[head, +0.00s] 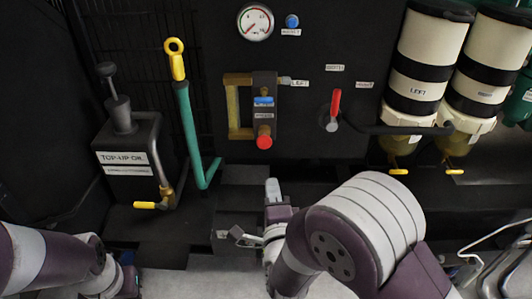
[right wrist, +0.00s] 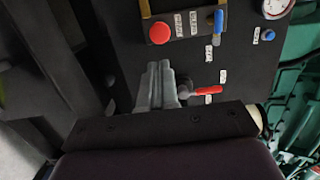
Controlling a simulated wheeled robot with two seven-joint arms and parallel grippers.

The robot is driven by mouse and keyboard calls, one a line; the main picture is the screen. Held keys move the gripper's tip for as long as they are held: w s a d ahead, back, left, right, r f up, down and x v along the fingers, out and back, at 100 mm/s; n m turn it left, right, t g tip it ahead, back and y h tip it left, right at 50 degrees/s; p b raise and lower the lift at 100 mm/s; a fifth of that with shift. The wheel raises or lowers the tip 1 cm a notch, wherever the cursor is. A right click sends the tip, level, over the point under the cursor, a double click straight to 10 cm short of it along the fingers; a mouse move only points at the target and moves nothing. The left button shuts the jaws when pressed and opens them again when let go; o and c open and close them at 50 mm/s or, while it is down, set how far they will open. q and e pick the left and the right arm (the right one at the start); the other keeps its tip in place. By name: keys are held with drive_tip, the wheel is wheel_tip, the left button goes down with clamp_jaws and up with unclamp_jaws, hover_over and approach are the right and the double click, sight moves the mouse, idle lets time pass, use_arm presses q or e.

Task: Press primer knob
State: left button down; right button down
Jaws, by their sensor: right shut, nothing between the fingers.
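A red round knob (head: 264,142) sits at the bottom of a small block with a blue lever (head: 263,101) on the dark panel. I cannot read a label that names the primer knob. The red knob also shows in the right wrist view (right wrist: 158,33), above and apart from my fingertips. My right gripper (head: 272,186) is below the red knob in the head view, its grey fingers pointing up the picture. In the right wrist view its fingers (right wrist: 158,82) are together and empty. My left arm comes in at the lower left; its finger state is not clear.
A red lever (head: 335,104) is right of the block. A gauge (head: 255,22) and blue knob (head: 292,21) sit above. Filter canisters (head: 419,60) are at the right.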

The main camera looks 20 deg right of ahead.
sight(265, 144)
drive_tip(key=w, duration=0.4)
drive_tip(key=w+d+b, duration=0.1)
drive_tip(key=w, duration=0.3)
drive_tip(key=w+d+b, duration=0.1)
drive_tip(key=w, duration=0.3)
drive_tip(key=shift+w+r, duration=0.1)
drive_tip(key=shift+w, duration=0.05)
